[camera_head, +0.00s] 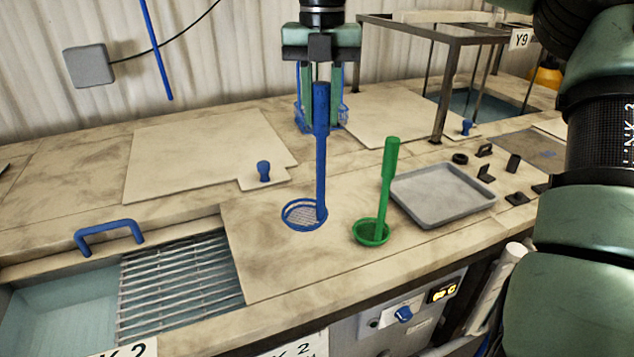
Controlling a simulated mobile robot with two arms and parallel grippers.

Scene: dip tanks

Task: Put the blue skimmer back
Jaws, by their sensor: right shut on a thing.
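The blue skimmer (321,160) is upright over the pale worktop, its round mesh hoop (305,214) at the bottom. I cannot tell whether the hoop touches the worktop. My right gripper (321,105) points down from the top middle, shut on the upper part of the skimmer's handle, one finger on each side. A green skimmer (386,190) stands upright to the right of the blue one, apart from it. My left gripper is not in view.
A grey tray (442,194) lies right of the green skimmer, near small black fittings. A blue wire thing (344,112) shows partly behind my right gripper. An open tank with a metal grate (180,282) is front left. A blue-knobbed lid (200,150) lies behind. My arm fills the right edge.

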